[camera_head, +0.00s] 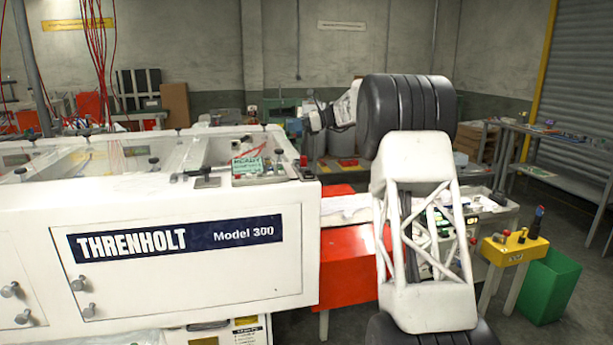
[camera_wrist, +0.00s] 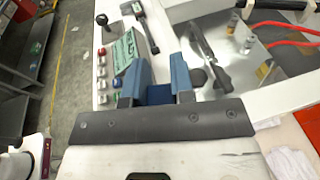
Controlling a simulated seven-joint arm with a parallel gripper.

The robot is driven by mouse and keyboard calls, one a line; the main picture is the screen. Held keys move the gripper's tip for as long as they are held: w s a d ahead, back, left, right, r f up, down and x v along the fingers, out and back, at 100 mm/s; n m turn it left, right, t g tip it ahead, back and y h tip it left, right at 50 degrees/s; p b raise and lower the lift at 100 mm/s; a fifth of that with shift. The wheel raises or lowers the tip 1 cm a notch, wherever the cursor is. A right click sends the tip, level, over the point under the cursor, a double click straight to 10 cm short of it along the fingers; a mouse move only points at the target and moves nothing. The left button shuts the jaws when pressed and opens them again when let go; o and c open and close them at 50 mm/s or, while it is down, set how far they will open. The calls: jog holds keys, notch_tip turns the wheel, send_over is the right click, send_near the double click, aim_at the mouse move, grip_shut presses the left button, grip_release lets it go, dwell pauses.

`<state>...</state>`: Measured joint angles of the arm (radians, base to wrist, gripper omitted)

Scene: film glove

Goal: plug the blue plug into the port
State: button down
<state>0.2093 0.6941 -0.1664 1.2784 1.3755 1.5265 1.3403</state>
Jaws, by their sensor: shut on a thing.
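My gripper (camera_wrist: 158,70) is at the middle of the wrist view, with two blue-grey fingers. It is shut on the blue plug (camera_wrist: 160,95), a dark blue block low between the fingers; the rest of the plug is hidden. The gripper is over the top of the white machine, beside a control panel with a green screen (camera_wrist: 125,50). In the head view my arm reaches behind its own black joint, and the fingers cannot be made out. I cannot clearly pick out the port in either view.
The white machine (camera_head: 190,285) fills the left of the head view; its green screen (camera_head: 248,165) sits on top. Red and white buttons (camera_wrist: 101,70) line the panel. Red tubes (camera_wrist: 292,32) and metal fittings are at the right of the wrist view. A yellow control stand (camera_head: 514,250) stands at right.

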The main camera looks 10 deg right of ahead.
jog(key=shift+s+a+r+m+t+h, duration=1.2)
jog(key=shift+s+r+m+t+h, duration=1.9)
jog(key=shift+s+r+m+t, duration=1.4)
jog(key=s+d+f+m+t+h, duration=0.1)
jog(key=s+f+m+h, duration=0.2)
jog(key=s+f, duration=0.4)
jog(key=s+d+f+m+t+h, duration=0.2)
jog(key=s+f+h, duration=0.4)
jog(key=s, duration=0.6)
jog(key=shift+f+m+t, duration=0.3)
jog(key=shift+f+m, duration=0.15)
jog(key=shift+m, duration=0.35)
jog(key=shift+w+d+f, duration=0.2)
jog(key=shift+w+f, duration=0.05)
jog(key=shift+w, duration=2.25)
jog(key=shift+w+d+f, duration=0.15)
jog(key=shift+w+f, duration=0.1)
jog(key=shift+w, duration=2.2)
jog(key=shift+w+d+f, duration=0.2)
jog(key=shift+w+f, duration=0.05)
jog(key=shift+w, duration=2.25)
